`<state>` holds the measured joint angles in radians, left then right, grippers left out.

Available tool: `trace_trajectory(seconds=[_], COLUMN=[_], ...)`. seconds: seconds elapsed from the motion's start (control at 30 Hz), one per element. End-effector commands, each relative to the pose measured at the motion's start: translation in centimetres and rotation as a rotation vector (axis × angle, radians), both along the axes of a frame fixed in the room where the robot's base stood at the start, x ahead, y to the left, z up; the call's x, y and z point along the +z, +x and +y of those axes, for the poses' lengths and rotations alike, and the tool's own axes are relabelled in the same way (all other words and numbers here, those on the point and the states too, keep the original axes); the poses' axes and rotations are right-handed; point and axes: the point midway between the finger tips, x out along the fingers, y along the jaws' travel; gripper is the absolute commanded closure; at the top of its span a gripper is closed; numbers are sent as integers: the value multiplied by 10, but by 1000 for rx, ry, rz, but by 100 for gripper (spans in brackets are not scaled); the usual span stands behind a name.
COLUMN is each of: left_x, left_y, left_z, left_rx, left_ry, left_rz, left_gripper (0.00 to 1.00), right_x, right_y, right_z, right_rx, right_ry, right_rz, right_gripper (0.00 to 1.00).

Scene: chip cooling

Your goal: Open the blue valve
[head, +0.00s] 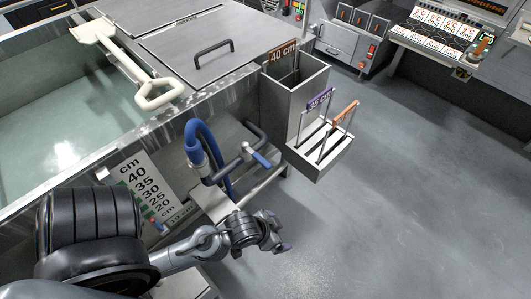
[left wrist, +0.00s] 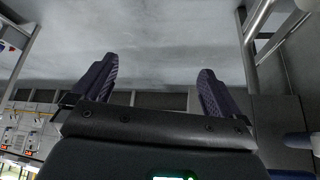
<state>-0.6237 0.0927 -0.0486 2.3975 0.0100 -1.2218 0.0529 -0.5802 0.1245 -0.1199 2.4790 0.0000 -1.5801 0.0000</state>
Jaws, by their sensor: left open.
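The blue valve (head: 262,157) is a small blue lever on a dark pipe at the front of the sink unit, beside a blue hose (head: 196,140). My left gripper (head: 279,232) is below the valve in the head view, apart from it. In the left wrist view my left gripper (left wrist: 157,82) has its two dark fingers spread with nothing between them. A blue piece (left wrist: 300,140) shows at the right edge of that view; I cannot tell if it is valve or hose. My right gripper is not in view.
A water-filled sink (head: 50,120) is at the left, with a white-handled paddle (head: 125,55) across it. A metal holder (head: 318,155) with tagged rods hangs right of the valve. A level scale (head: 145,190) stands left of it. The grey floor (head: 400,210) at right is clear.

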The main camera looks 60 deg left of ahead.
Motion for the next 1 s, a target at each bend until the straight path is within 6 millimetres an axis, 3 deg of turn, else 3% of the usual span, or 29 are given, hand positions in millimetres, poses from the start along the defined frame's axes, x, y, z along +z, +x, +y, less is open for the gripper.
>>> trace_trajectory(seconds=[0.03,0.23,0.5,0.67,0.8,1.0], left_x=[7,25,66,83,98,102], left_y=[7,31,19,5,-1,6], left_z=[9,57,117,134,160,175], left_rx=[37,179,283,298,290,283], left_ry=[-8,-29,-15,-4,69,109], left_rz=[-61,-388,-792,-926,-993,-1022], left_gripper=[0,0,0,0,0,0], right_x=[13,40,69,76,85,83], right_y=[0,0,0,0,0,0], right_z=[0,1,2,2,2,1], right_rx=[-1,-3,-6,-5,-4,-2], right_ry=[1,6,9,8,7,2], right_rz=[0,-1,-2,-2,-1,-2], right_gripper=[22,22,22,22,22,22])
